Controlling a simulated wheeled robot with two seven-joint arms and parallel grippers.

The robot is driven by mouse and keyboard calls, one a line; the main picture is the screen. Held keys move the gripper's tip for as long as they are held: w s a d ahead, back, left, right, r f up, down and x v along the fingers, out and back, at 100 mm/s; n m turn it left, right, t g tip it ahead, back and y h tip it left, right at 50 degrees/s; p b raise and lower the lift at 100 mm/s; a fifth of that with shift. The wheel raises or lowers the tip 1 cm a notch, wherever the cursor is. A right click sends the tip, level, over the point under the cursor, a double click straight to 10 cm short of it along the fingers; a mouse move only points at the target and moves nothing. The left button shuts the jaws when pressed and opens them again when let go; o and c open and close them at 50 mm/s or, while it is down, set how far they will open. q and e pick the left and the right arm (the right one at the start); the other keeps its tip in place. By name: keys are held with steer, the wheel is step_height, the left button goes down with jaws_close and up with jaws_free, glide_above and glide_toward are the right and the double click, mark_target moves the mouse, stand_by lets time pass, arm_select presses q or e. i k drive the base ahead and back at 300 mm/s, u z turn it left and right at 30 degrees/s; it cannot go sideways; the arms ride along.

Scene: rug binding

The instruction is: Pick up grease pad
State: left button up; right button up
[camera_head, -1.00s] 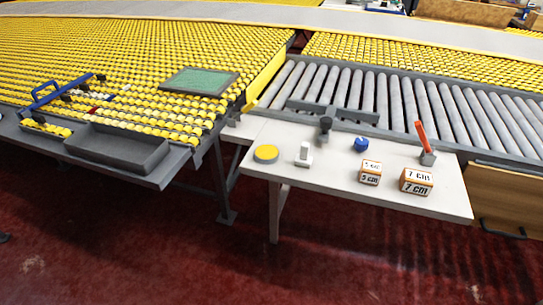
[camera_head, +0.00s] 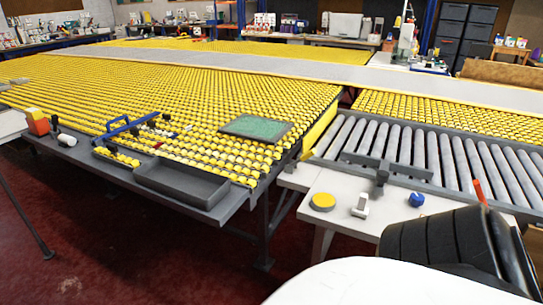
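A round yellow pad in a shallow grey-rimmed dish (camera_head: 322,201) lies near the left end of the small white table (camera_head: 345,186); I cannot tell for certain that it is the grease pad. A flat green pad in a dark frame (camera_head: 256,128) lies on the yellow roller table. A black ribbed part of my arm covers the right part of the white table. Neither gripper shows in the head view.
A white block tool (camera_head: 361,206), a blue knob-like item (camera_head: 416,199) and a dark-knobbed item (camera_head: 381,181) are on or beside the white table. A grey tray (camera_head: 182,183) sits at the roller table's front edge. Grey conveyor rollers (camera_head: 440,157) lie behind.

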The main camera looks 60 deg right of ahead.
mark_target(360, 212)
steer(key=u, duration=0.75)
steer(key=k, duration=1.55)
steer(key=z, duration=0.5)
